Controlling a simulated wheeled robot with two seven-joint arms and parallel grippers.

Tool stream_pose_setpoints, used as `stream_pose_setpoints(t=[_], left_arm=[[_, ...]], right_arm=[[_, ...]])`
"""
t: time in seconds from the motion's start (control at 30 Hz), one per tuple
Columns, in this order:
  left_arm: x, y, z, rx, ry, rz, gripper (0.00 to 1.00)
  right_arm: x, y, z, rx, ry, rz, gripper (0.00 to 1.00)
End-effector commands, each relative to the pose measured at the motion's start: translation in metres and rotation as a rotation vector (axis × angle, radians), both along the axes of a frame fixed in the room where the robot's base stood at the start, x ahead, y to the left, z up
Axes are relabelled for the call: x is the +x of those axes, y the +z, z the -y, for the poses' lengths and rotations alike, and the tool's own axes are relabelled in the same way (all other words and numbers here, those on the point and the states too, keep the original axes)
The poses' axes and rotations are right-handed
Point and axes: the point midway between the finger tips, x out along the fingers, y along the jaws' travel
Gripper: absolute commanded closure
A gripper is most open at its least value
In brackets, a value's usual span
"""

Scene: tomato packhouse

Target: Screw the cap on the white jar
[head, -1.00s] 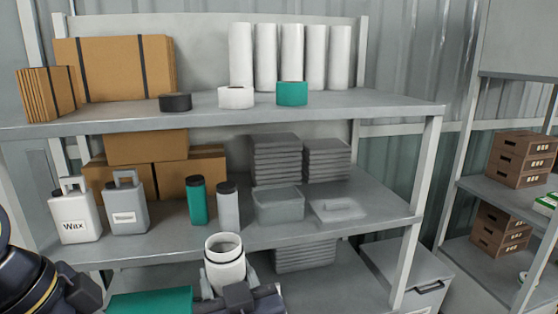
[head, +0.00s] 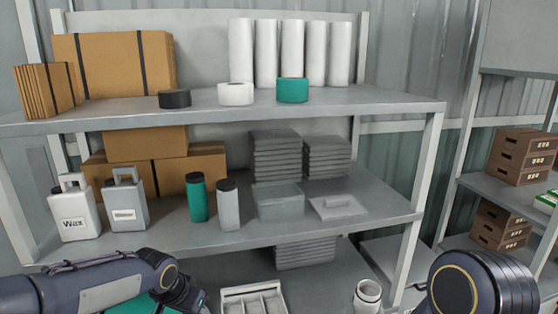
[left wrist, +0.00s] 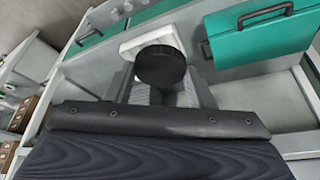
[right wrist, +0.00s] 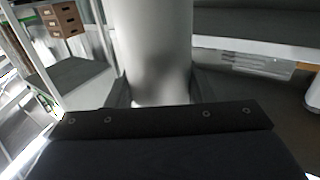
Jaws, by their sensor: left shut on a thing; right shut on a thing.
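The white jar (head: 368,296) shows at the bottom right of the head view, upright, with its open mouth up and no cap on it. In the right wrist view the jar's white wall (right wrist: 155,45) stands between the fingers of my right gripper (right wrist: 160,92), which is shut on it. In the left wrist view the round black cap (left wrist: 160,66) is between the fingers of my left gripper (left wrist: 163,85), shut on it. In the head view the cap and the left fingertips are not visible. Cap and jar are apart.
A shelf rack (head: 330,225) stands ahead with a wax canister (head: 75,215), a grey canister (head: 126,205), bottles and a clear bin (head: 280,203). A divided white tray (head: 228,298) lies low in front. A green case (left wrist: 260,35) shows in the left wrist view.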

Motion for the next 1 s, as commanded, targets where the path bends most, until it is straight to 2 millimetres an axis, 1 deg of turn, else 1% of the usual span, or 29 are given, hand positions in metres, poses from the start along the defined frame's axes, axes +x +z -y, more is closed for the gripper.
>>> stream_pose_setpoints(t=[0.47,0.57,0.63,0.77,1.0], left_arm=[[0.001,-0.002,0.001,-0.001,0.004,0.0,0.72],[0.001,-0.002,0.001,-0.001,0.004,0.0,0.72],[0.001,-0.002,0.001,-0.001,0.004,0.0,0.72],[0.001,-0.002,0.001,-0.001,0.004,0.0,0.72],[0.001,-0.002,0.001,-0.001,0.004,0.0,0.72]], right_arm=[[0.0,-0.001,0.002,0.002,-0.002,0.002,0.93],[0.0,-0.003,0.0,0.001,0.006,0.0,0.93],[0.0,-0.007,-0.005,0.0,0.026,-0.002,0.93],[-0.001,-0.023,-0.024,0.0,0.112,-0.005,0.93],[-0.001,-0.067,-0.079,0.001,0.358,-0.005,0.93]])
